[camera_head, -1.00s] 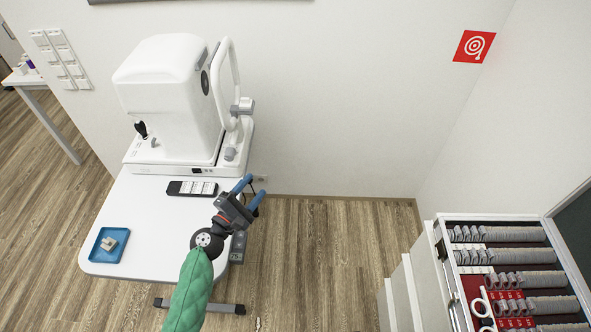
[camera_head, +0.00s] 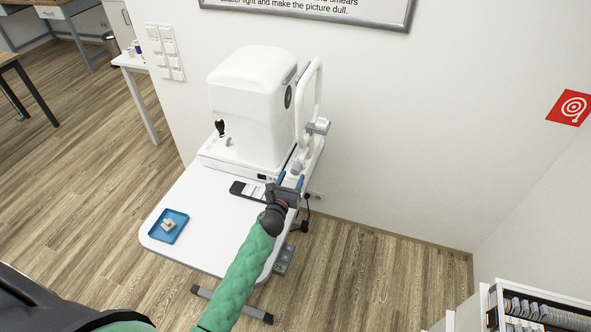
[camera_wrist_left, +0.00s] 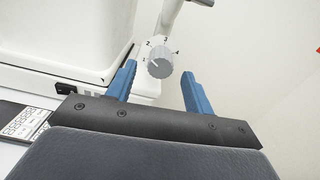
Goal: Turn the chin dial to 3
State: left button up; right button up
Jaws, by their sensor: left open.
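The chin dial (camera_wrist_left: 160,62) is a round grey ribbed knob on the white eye-test machine (camera_head: 252,105). Numbers 1 to 4 run around it, and its light mark seems to point toward 1. It also shows small in the head view (camera_head: 297,167), below the chin rest's upright frame. My left gripper (camera_head: 290,180) is open and empty, its blue fingers just in front of the dial. In the left wrist view the dial appears between the tips of the left gripper (camera_wrist_left: 159,71), with gaps on both sides; I cannot tell the depth left. My right gripper is out of view.
The machine stands on a white table (camera_head: 195,205). A dark handset (camera_head: 240,188) lies beside it, close to my left wrist. A blue tray (camera_head: 168,226) with a small pale object is at the table's left. A lens cabinet (camera_head: 540,312) stands at lower right.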

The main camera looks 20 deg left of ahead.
aim_at(294, 173)
pick_arm(q)
jog(key=shift+w+r+p, duration=0.1)
jog(key=shift+w+p, duration=0.3)
jog(key=shift+w, duration=0.8)
jog(key=shift+w+d, duration=0.1)
jog(key=shift+w, duration=0.75)
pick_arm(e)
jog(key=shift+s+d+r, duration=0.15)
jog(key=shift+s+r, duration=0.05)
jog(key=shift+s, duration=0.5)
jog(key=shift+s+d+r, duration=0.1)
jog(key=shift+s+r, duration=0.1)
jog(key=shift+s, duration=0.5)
pick_arm(q)
jog(key=c, duration=1)
jog(key=shift+o, duration=0.2)
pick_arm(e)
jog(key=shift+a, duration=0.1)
